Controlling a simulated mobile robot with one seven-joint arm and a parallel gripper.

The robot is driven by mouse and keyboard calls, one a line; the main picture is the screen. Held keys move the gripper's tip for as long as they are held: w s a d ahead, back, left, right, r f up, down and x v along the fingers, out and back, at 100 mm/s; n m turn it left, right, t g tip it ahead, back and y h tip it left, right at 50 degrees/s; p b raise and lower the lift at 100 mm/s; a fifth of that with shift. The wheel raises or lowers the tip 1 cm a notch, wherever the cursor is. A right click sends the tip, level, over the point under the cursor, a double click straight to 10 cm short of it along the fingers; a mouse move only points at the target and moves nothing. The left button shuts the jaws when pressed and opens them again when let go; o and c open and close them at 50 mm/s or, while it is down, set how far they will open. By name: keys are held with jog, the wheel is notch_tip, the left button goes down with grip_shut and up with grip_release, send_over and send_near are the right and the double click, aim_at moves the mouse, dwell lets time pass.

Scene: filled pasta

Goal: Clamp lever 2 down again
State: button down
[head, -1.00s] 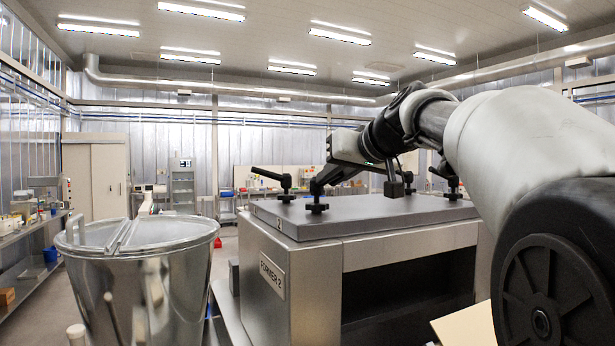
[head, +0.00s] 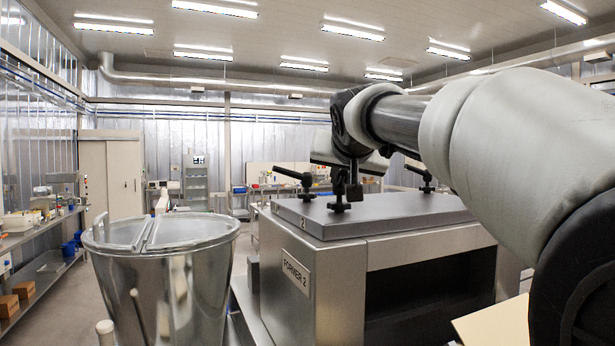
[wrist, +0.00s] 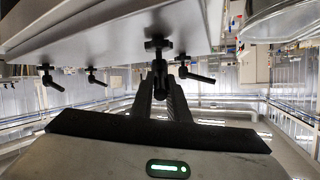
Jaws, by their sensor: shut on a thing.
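Several black clamp levers stand on the grey top plate (head: 395,212) of the box marked FORMER 2 (head: 300,275). The front-left one, lever 2 (head: 339,204), stands near the "2" on the plate's front edge. My gripper (wrist: 160,76) is shut on the handle of lever 2, which also shows in the wrist view (wrist: 157,45) with its knob at the plate. In the head view my gripper is over this lever, and my wrist hides part of the handle.
Another lever (head: 294,175) stands on the plate's far left and one (head: 426,182) near its right. A shiny lidded metal hopper (head: 160,265) stands close to the left of the box. Shelves (head: 45,235) line the left wall.

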jog(key=a+m+h, duration=0.1)
jog(key=a+m+h+b, duration=0.1)
jog(key=h, duration=0.1)
jog(key=shift+w+f+g, duration=0.15)
jog(key=shift+w+g, duration=0.05)
jog(key=shift+g, duration=0.1)
jog(key=shift+w+a+m+g+h, duration=0.25)
jog(key=shift+a+m+g+h, duration=0.2)
jog(key=shift+m+h, duration=0.6)
jog(key=m, duration=0.1)
jog(key=a+m+g+h+p, duration=0.1)
jog(key=w+m+h, duration=0.1)
jog(key=shift+a+r+g+h, duration=0.2)
jog(key=shift+r+g+h, duration=0.05)
jog(key=shift+r+g, duration=0.1)
jog(key=shift+w+a+f+m+g+h+p, duration=0.15)
jog(key=shift+w+a+m+g+h+p, duration=0.15)
jog(key=shift+m+g+h+p, duration=0.3)
jog(key=shift+w+a+f+m+g+h+p, duration=0.15)
jog(key=shift+w+m+g+h+p, duration=0.2)
jog(key=shift+m+g+h, duration=0.35)
jog(key=shift+m, duration=0.25)
jog(key=c, duration=1.7)
grip_release()
jog(key=shift+r, duration=0.1)
